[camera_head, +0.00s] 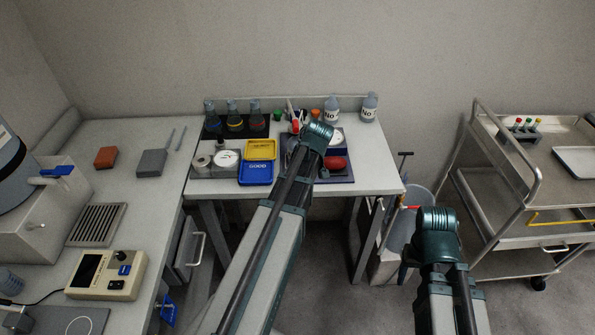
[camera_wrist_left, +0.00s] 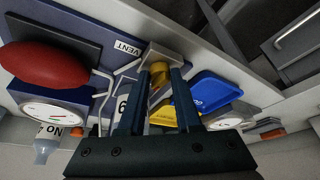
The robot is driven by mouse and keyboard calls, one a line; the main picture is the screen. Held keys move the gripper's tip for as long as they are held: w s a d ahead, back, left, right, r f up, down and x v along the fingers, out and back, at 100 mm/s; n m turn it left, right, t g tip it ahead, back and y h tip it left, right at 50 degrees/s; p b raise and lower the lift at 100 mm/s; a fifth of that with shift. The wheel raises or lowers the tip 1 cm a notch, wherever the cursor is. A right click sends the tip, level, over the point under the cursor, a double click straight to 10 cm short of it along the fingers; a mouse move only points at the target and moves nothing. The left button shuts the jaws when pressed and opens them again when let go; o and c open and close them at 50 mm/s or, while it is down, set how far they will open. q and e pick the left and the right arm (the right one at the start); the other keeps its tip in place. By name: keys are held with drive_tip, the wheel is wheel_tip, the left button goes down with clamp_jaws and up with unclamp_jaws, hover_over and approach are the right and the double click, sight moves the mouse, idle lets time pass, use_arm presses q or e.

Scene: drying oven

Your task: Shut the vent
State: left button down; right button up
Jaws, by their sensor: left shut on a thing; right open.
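In the left wrist view my left gripper (camera_wrist_left: 160,72) is shut on a brass-yellow vent knob (camera_wrist_left: 160,88), with one dark finger on each side. A white VENT label (camera_wrist_left: 127,47) is on the blue panel beside it. Whether the vent stands open or shut cannot be told. In the head view my left arm reaches over the back table and hides the gripper and knob. My right arm's end (camera_head: 437,232) is over the floor right of the table; its gripper is mostly hidden, with no thing seen in it.
A red bulb (camera_head: 335,163), a yellow tray (camera_head: 260,149), a blue tray (camera_head: 256,174) and several bottles crowd the table around the left arm. A metal trolley (camera_head: 535,193) stands at the right. A bin (camera_head: 405,228) is beside the table.

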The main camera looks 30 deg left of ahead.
use_arm(q)
drive_tip(key=shift+w+d+n+g, duration=0.1)
drive_tip(key=shift+n+g, duration=0.2)
drive_tip(key=shift+n, duration=0.5)
drive_tip(key=c, duration=0.6)
unclamp_jaws()
drive_tip(key=shift+r, duration=0.1)
drive_tip(key=p+v, duration=1.2)
drive_tip(key=v, duration=0.1)
drive_tip(key=shift+d+r+p, duration=0.2)
drive_tip(key=shift+r+p, duration=0.05)
drive_tip(key=shift+p, duration=0.1)
